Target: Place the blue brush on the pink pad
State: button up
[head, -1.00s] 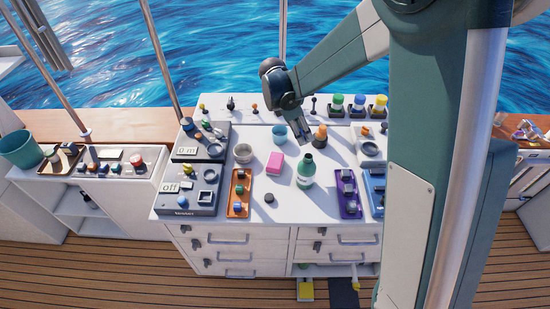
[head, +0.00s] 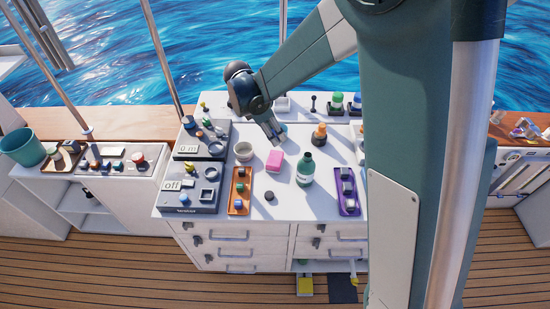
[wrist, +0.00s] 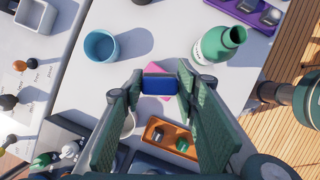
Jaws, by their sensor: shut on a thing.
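The blue brush (wrist: 160,86) shows in the wrist view as a small blue block between my fingertips. My gripper (wrist: 160,80) is shut on it. The pink pad (head: 275,160) lies on the white counter, and in the wrist view the pink pad (wrist: 154,68) is partly hidden behind the brush. In the head view my gripper (head: 276,138) is just behind the pad, pointing down and to the right. The brush is hard to make out there. I cannot tell its exact height above the pad.
A green bottle (head: 305,172) stands right of the pad and a white bowl (head: 244,152) to its left. A blue cup (wrist: 101,46) is partly hidden behind my gripper in the head view. An orange tray (head: 239,205) and a dark round piece (head: 269,196) are nearer the front.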

jog(key=shift+f, duration=0.1)
jog(key=shift+f, duration=2.85)
jog(key=shift+f, duration=2.05)
jog(key=shift+f, duration=0.15)
jog(key=o, duration=0.9)
jog(key=shift+v, duration=6.15)
